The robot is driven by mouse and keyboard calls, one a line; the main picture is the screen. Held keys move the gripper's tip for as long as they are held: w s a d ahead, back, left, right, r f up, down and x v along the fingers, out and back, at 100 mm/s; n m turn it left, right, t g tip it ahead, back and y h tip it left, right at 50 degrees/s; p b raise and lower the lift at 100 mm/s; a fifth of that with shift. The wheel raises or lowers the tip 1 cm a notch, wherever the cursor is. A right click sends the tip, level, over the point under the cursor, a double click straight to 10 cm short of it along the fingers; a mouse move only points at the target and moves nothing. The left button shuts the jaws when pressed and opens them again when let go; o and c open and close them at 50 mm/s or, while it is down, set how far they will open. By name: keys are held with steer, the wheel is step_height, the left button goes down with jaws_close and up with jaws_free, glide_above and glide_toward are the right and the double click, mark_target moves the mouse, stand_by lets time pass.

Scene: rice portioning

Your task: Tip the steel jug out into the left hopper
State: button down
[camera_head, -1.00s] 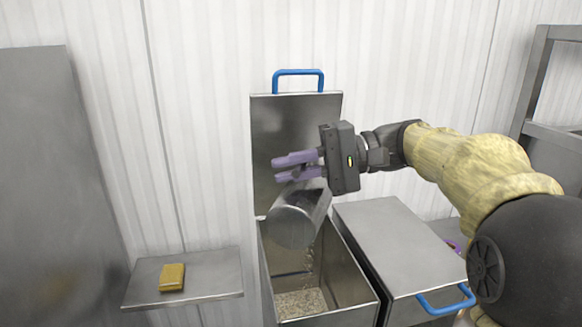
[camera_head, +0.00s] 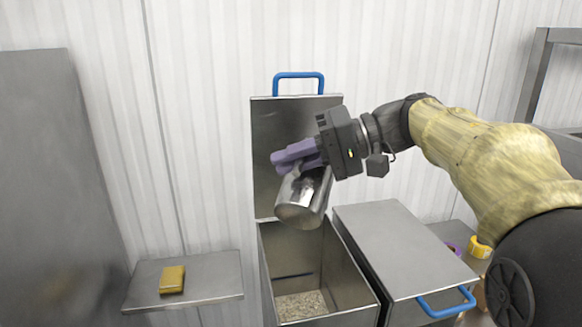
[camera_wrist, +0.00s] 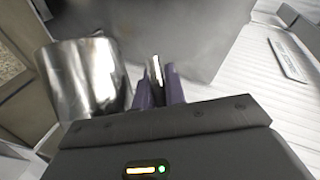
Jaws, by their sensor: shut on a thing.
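The steel jug (camera_head: 301,200) hangs above the left hopper (camera_head: 335,278), tilted with its body pointing down and slightly left. My gripper (camera_head: 290,158) has purple fingers shut on the jug near its upper end; the exact grip spot is partly hidden by the fingers. In the wrist view the shiny jug (camera_wrist: 88,80) is at the left, beside the purple fingers (camera_wrist: 160,92). The left hopper is open, its lid (camera_head: 285,125) standing upright behind it. Grain (camera_head: 300,303) lies on the hopper floor. No stream shows falling from the jug.
The right hopper's closed lid (camera_head: 400,245) with a blue handle (camera_head: 446,302) is just right of the open hopper. A shelf (camera_head: 215,280) at the left holds a yellow sponge-like block (camera_head: 172,279). A yellow item (camera_head: 480,248) shows behind my arm at the right.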

steer(key=n+t, duration=0.1)
steer(key=r+n+t+h, duration=0.1)
steer(key=n, duration=0.1)
steer(key=shift+r, duration=0.25)
steer(key=shift+s+r+n+t+b, duration=0.1)
steer(key=shift+r+n+t+b, duration=0.35)
steer(key=shift+n+t, duration=0.4)
steer(key=n+t+b, duration=0.1)
steer(key=r+n+t, duration=0.1)
steer(key=shift+n+h+b, duration=0.35)
steer(key=shift+h, duration=0.05)
steer(key=shift+r+n+t, duration=0.35)
steer(key=shift+r+n, duration=0.05)
steer(key=shift+n, duration=0.1)
